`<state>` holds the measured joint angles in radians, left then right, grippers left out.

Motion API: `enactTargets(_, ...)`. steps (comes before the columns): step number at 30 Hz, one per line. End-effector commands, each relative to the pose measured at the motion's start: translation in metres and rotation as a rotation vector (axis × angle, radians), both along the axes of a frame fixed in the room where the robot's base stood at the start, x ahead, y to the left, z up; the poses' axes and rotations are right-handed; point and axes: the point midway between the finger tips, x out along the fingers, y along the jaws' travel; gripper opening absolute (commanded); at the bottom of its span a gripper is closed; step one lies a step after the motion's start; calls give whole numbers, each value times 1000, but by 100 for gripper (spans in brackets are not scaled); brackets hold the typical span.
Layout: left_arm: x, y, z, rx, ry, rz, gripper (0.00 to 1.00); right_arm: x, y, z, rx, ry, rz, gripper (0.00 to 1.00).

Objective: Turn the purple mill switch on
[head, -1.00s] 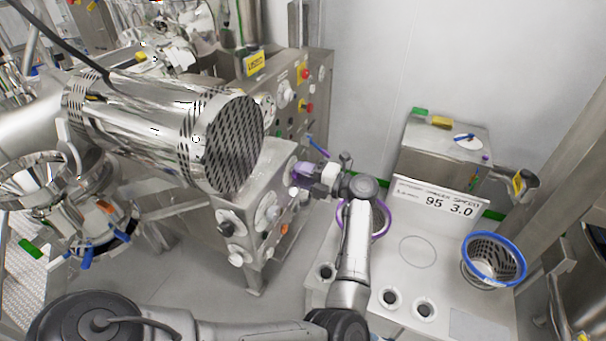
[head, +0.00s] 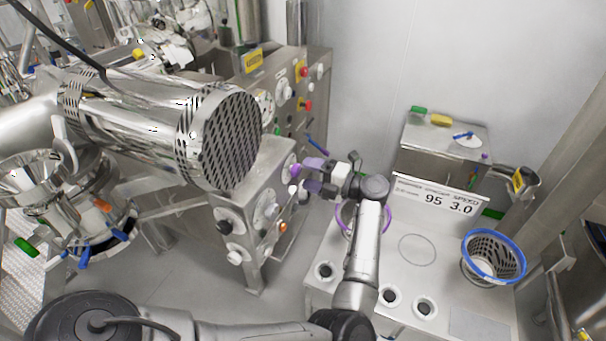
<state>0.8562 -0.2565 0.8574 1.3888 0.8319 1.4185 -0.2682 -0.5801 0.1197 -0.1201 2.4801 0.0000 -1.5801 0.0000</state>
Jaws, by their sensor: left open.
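The purple mill switch (head: 295,171) is a small purple knob on the side panel of the steel cabinet (head: 243,182), near its upper right edge. My left gripper (head: 303,176) is open and points left at the panel, its two purple-grey fingers close to the switch. One finger is above the other. Whether they touch the switch or stand just short of it, I cannot tell. The switch's turn position is too small to read. My right gripper is not in view.
A large perforated steel cylinder (head: 221,140) juts out above left. A purple ring (head: 388,218) lies behind my left arm. A blue-rimmed basket (head: 494,256) stands right.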

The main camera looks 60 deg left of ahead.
Motion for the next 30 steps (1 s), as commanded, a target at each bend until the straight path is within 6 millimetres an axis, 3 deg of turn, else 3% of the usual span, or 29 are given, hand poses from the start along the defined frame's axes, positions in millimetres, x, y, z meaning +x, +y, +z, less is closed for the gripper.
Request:
enactTargets(6, 27, -38, -3, -1, 0, -4, 66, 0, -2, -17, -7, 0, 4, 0)
enactTargets(15, 54, -76, -2, -1, -1, -3, 66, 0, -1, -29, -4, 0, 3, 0)
enactTargets(21, 62, -88, -1, -1, 0, -1, 66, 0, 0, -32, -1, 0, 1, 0)
enactTargets(30, 64, -91, 0, -1, 1, 0, 66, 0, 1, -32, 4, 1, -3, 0)
